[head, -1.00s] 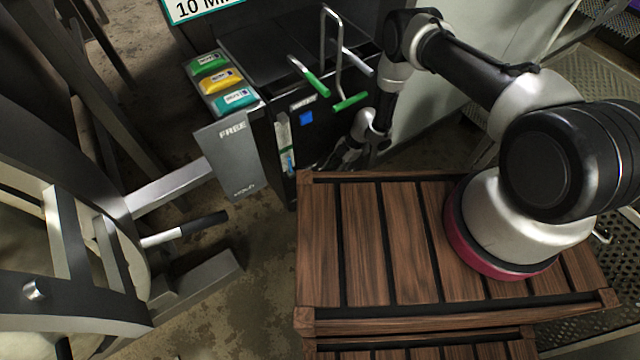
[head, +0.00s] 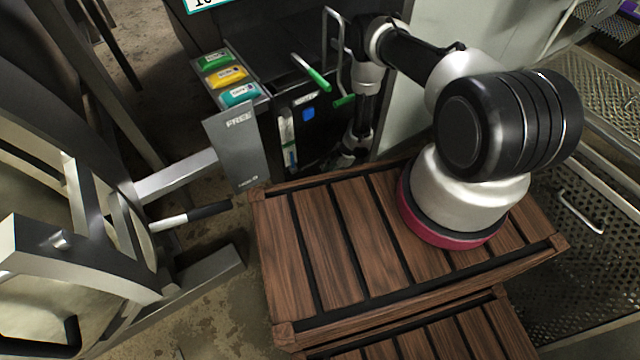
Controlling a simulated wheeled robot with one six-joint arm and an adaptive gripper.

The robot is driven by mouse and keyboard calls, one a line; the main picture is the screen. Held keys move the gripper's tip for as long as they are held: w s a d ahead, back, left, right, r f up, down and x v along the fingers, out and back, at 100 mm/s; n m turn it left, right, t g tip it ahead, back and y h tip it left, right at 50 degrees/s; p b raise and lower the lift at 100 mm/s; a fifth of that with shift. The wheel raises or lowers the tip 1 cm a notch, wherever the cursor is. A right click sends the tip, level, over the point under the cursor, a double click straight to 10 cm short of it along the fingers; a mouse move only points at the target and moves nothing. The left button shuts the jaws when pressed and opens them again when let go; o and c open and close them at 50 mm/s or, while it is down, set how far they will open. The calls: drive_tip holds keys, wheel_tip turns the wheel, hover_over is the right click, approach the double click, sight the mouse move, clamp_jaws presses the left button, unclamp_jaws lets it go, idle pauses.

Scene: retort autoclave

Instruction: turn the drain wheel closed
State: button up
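I cannot make out the drain wheel in the head view; it may be hidden behind my arm or the black console (head: 275,50). My gripper (head: 346,156) hangs low in front of the console's dark front, at the end of my downward-reaching arm. It is small and dark there, and its lower part is close to the edge of the wooden slatted top. I cannot see whether its fingers are open or shut, or whether they touch anything.
Green-handled levers (head: 312,73) stand on the console near my arm. A large metal door frame (head: 95,225) with a black-tipped handle (head: 190,217) fills the left. Perforated grating lies right.

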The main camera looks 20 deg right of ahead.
drive_tip(key=x, duration=0.7)
drive_tip(key=shift+a+f, duration=0.1)
drive_tip(key=shift+f, duration=0.15)
clamp_jaws()
